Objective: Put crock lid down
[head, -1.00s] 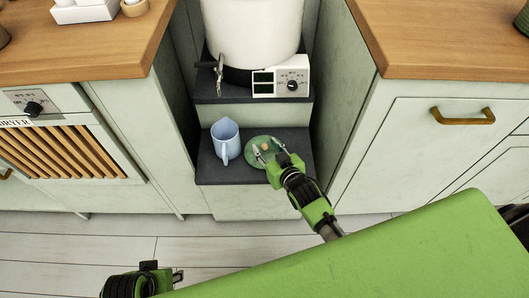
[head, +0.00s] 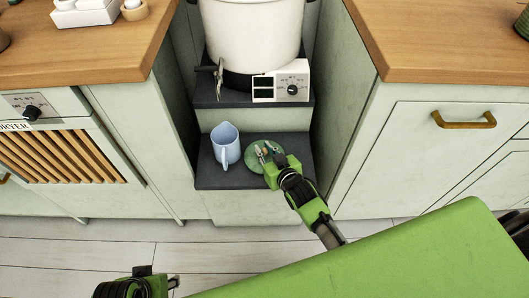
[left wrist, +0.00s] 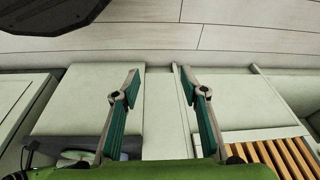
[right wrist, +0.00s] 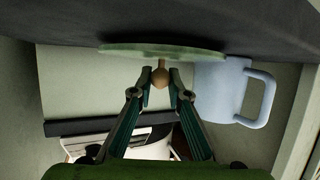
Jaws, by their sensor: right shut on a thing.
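The crock lid (head: 256,164) is a round green disc with a small tan knob, over the dark lower shelf (head: 211,174). My right gripper (head: 266,150) is shut on its knob. In the right wrist view the fingertips hold the knob from both sides, with the lid (right wrist: 125,51) flat against or very close to the dark shelf surface; I cannot tell if it touches. My left gripper (left wrist: 160,72) is open and empty, facing the floor and cabinet fronts in the left wrist view. Only part of it shows at the lower left of the head view.
A light blue pitcher (head: 225,146) stands on the same shelf just left of the lid. A big white crock (head: 254,30) with a tap stands on the step above, beside a white control box (head: 281,83). Cabinet walls close in the niche on both sides.

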